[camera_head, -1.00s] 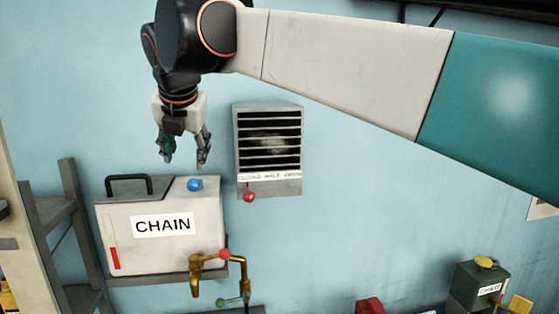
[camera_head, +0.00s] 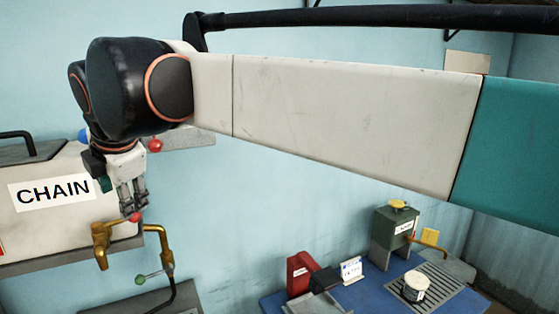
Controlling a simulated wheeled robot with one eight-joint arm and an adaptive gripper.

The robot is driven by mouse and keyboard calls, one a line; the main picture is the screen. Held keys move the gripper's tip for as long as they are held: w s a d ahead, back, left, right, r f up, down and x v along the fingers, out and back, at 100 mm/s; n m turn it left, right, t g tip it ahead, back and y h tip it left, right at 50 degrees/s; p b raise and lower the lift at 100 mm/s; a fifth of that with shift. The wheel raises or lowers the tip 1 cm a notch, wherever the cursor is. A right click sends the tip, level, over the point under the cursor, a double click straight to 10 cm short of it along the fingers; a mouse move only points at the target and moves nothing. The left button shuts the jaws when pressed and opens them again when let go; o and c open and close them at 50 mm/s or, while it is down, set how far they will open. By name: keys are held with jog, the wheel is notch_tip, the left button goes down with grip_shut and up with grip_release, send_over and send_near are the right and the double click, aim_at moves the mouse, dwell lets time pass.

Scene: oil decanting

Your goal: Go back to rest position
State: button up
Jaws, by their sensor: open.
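My gripper (camera_head: 131,203) hangs downward at the left, at the end of my arm. Its fingers are open and I see nothing held between them. In the picture it overlaps the right end of the grey tank marked CHAIN (camera_head: 25,222), just above the red knob of the brass tap (camera_head: 101,245). I cannot tell whether it touches either. My arm crosses the upper part of the view and hides part of the wall.
A blue table (camera_head: 273,303) at the lower right holds a red can (camera_head: 300,273), a small green tank (camera_head: 392,232) and a white cup (camera_head: 416,287) on a grate. A red knob (camera_head: 155,146) shows on the wall unit. Blue wall lies between tank and table.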

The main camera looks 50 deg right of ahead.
jog(key=s+d+f+m+b, duration=0.1)
jog(key=s+f+m+b, duration=0.5)
jog(key=f, duration=0.9)
jog(key=s+d+f+m+b, duration=0.1)
jog(key=s+f+m+b, duration=0.5)
jog(key=f, duration=1)
jog(key=s+d+f+m+y+b, duration=0.1)
jog(key=s+f+m+b, duration=0.5)
jog(key=f+b, duration=0.5)
notch_tip(320, 180, down, 5)
jog(key=shift+s+f+m, duration=0.15)
jog(key=shift+s+m, duration=0.2)
jog(key=shift+m, duration=0.65)
